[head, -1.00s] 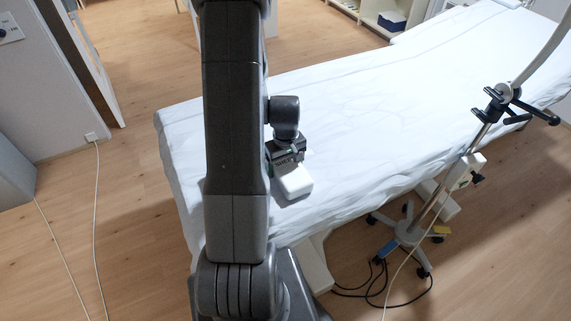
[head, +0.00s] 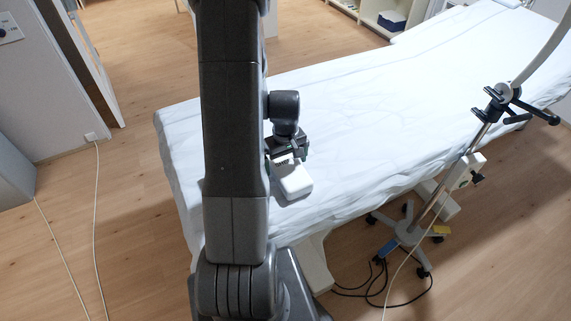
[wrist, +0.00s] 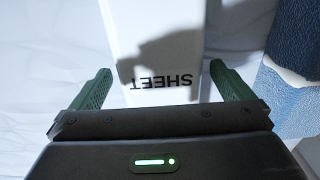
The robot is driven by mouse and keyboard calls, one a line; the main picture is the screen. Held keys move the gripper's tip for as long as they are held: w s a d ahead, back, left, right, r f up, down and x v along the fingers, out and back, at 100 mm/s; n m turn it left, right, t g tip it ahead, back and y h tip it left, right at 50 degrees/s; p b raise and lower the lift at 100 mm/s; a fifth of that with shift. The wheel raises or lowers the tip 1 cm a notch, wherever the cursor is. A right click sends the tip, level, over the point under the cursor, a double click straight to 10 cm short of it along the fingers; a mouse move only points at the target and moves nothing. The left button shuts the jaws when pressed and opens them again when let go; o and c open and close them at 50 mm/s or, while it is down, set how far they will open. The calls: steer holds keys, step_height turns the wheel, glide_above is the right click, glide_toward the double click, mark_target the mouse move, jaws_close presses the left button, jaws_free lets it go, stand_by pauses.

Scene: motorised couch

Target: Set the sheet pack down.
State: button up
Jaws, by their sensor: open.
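The sheet pack (head: 293,182) is a white box lying on the white-covered couch (head: 370,110), near its front edge in the head view. In the wrist view the sheet pack (wrist: 150,35) shows the word SHEET on its near end, with a shadow across it. My gripper (wrist: 163,82) is open, its green fingers spread on either side of the pack's near end with a gap at each side. In the head view my gripper (head: 288,152) is just behind the pack. The pack's far end is out of the wrist view.
A wheeled stand (head: 410,232) with a pole is at the couch's front right, with cables on the floor. Blue items (wrist: 290,95) of unclear kind fill the right of the wrist view. The couch top to the right is clear.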

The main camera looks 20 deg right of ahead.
mark_target(285, 163)
step_height(285, 163, up, 10)
steer(key=shift+r, duration=0.25)
stand_by(0.6)
